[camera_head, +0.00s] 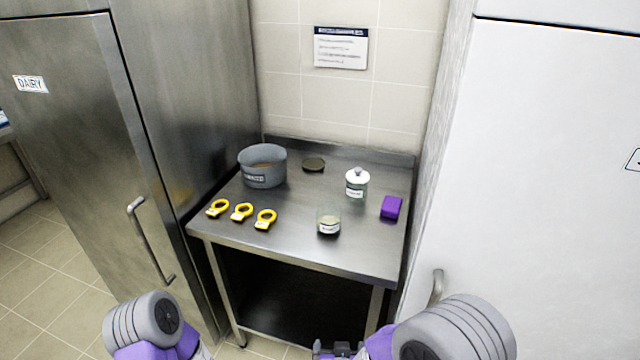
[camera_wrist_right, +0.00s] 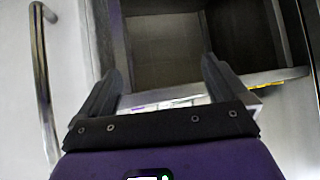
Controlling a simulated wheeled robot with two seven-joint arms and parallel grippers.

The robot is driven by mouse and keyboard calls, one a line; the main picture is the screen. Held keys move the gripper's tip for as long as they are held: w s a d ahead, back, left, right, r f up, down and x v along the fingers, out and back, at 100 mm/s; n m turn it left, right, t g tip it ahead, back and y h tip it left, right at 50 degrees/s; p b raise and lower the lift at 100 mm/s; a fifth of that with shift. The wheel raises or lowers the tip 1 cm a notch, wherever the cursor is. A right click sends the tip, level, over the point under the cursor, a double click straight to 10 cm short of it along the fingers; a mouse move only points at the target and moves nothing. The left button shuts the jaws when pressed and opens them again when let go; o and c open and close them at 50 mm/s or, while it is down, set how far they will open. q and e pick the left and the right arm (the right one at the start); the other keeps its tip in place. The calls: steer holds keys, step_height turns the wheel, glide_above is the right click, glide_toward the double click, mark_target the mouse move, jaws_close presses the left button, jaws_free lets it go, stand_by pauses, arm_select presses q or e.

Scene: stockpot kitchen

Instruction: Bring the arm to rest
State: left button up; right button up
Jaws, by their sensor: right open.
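My right gripper (camera_wrist_right: 162,72) is open in the right wrist view. Its two dark fingers stand apart with nothing between them. In the head view only a small part of it (camera_head: 338,350) shows at the bottom edge, in front of the steel table (camera_head: 290,250) and below its top. My right arm shows at the bottom right and part of my left arm at the bottom left. My left gripper is out of view.
On the table stand a grey pot (camera_head: 262,167), a dark lid (camera_head: 313,164), a white-lidded jar (camera_head: 357,183), an open glass jar (camera_head: 328,222), a purple block (camera_head: 391,207) and yellow ring-shaped tags (camera_head: 241,211). Steel DAIRY door (camera_head: 75,150) left; white cabinet (camera_head: 540,170) right.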

steer(key=s+d+f+m+g+y, duration=0.1)
steer(key=s+d+f+g+y, duration=0.1)
steer(key=s+f+g, duration=0.2)
steer(key=s+d+f+m+g+y+p, duration=0.1)
steer(key=s+f+g, duration=0.4)
steer(key=s+f, duration=0.5)
step_height(320, 180, down, 4)
steer(key=shift+s+d+f+y, duration=0.2)
steer(key=shift+s+d+y, duration=0.15)
steer(key=shift+d+y, duration=0.5)
